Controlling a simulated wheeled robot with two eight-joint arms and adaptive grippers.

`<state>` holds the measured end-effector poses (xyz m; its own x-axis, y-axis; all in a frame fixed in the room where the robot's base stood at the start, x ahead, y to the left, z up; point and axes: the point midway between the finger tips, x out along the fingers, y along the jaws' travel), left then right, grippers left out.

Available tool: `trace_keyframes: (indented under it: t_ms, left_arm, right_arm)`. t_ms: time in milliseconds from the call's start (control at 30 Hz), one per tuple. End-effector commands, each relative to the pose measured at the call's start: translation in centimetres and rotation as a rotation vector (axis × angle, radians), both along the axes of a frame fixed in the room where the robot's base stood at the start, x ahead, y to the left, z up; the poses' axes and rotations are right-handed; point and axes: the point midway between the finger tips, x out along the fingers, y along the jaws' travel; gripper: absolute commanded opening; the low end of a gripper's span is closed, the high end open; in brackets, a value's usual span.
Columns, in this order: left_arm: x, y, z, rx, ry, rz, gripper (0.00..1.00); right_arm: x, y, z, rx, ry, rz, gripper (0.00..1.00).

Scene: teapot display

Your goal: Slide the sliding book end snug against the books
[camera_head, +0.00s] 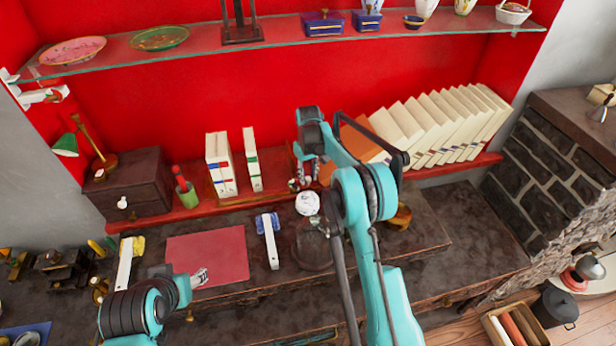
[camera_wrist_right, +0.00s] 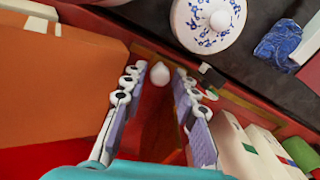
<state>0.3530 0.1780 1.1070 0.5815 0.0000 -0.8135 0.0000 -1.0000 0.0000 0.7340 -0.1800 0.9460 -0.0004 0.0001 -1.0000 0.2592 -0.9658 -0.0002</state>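Two white books (camera_head: 220,165) and a white book with a green band (camera_head: 252,160) stand upright on the red shelf, with a small gap between them. They also show at the lower right of the right wrist view (camera_wrist_right: 240,150). My right gripper (camera_head: 303,178) is over the shelf, right of these books. In the wrist view its fingers (camera_wrist_right: 158,90) are apart, with a pale rounded knob (camera_wrist_right: 160,74) between the tips. Dark red-brown wood lies between the fingers; I cannot tell whether it is the sliding book end. My left gripper (camera_head: 200,278) is low over the red mat; its fingers are unclear.
An orange block (camera_wrist_right: 60,80) is close on the left of my right gripper. Leaning cream books (camera_head: 440,125) fill the shelf's right end. A blue-and-white lidded pot (camera_head: 307,203) is below, beside a blue-and-white brush-like item (camera_head: 268,235). A green cup (camera_head: 187,195) stands left of the books.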

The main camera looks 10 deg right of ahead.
Motion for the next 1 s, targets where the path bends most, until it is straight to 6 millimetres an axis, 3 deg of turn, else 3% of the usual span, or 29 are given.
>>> trace_keyframes:
  t_ms: [233, 333, 567, 900, 1000]
  left_arm:
    - [0.0, 0.0, 0.0, 0.000, 0.000, 0.000, 0.49]
    - [0.0, 0.0, 0.0, 0.000, 0.000, 0.000, 0.49]
    - [0.0, 0.0, 0.0, 0.000, 0.000, 0.000, 0.49]
    - [0.0, 0.0, -0.1, 0.000, 0.000, 0.000, 0.49]
    - [0.0, 0.0, -0.1, 0.000, 0.000, 0.000, 0.49]
  right_arm:
    - [0.0, 0.0, -0.1, 0.000, 0.000, 0.000, 0.29]
    - [0.0, 0.0, -0.1, 0.000, 0.000, 0.000, 0.02]
    - [0.0, 0.3, -0.1, 0.000, 0.000, 0.001, 0.00]
    - [0.0, 7.3, -0.1, 0.000, -0.001, 0.004, 0.00]
    - [0.0, 8.5, -0.1, 0.000, -0.001, 0.001, 0.00]
